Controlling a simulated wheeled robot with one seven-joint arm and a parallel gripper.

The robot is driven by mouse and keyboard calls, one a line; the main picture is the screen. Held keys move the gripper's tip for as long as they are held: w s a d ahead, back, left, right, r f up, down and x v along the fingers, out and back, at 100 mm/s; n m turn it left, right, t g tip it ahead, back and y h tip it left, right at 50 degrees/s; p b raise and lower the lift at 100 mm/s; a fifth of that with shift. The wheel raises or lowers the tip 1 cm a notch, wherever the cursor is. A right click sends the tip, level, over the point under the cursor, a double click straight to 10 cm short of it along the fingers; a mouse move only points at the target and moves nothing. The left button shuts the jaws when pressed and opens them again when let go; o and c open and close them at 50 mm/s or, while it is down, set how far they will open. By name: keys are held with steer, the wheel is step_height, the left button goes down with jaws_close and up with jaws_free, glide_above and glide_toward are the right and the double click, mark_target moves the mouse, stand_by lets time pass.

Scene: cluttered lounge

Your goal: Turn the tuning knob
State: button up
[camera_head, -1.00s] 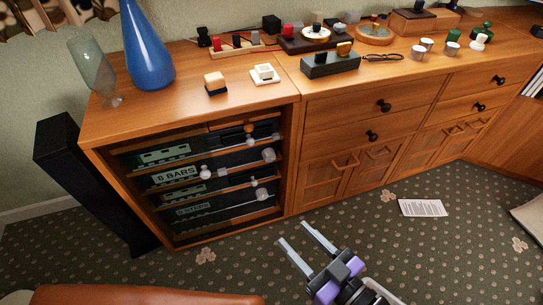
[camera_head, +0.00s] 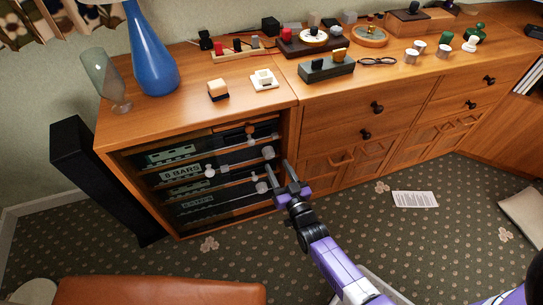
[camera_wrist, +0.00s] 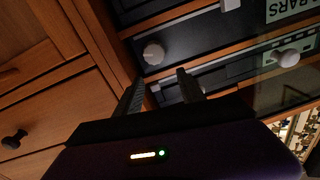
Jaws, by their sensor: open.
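Several pale round knobs show on the front of a rack of dark audio units. One pale knob (camera_head: 268,152) is at the right end of an upper unit, and another pale knob (camera_head: 262,187) is lower. I cannot tell which is the tuning knob. My gripper (camera_head: 278,167) is open and empty in front of the rack's right side, with its fingers pointing at the units. In the wrist view, a ridged round knob (camera_wrist: 153,54) lies just beyond the gap between the fingertips, seemingly apart from them. My gripper (camera_wrist: 160,76) shows there with parted fingers.
The wooden cabinet (camera_head: 340,120) frames the rack; its drawers and doors stand close to the gripper's right. A blue vase (camera_head: 152,65) and small objects stand on top. A dark speaker (camera_head: 90,175) is left.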

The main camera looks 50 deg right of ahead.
mark_target(270, 157)
steer(key=w+d+f, duration=0.1)
steer(key=w, duration=0.1)
steer(key=w+d+b, duration=0.1)
steer(key=w, duration=0.1)
steer(key=w+d+f, duration=0.1)
steer(key=shift+w+f, duration=0.3)
steer(key=shift+w, duration=0.1)
jaws_close()
steer(key=shift+b, duration=0.3)
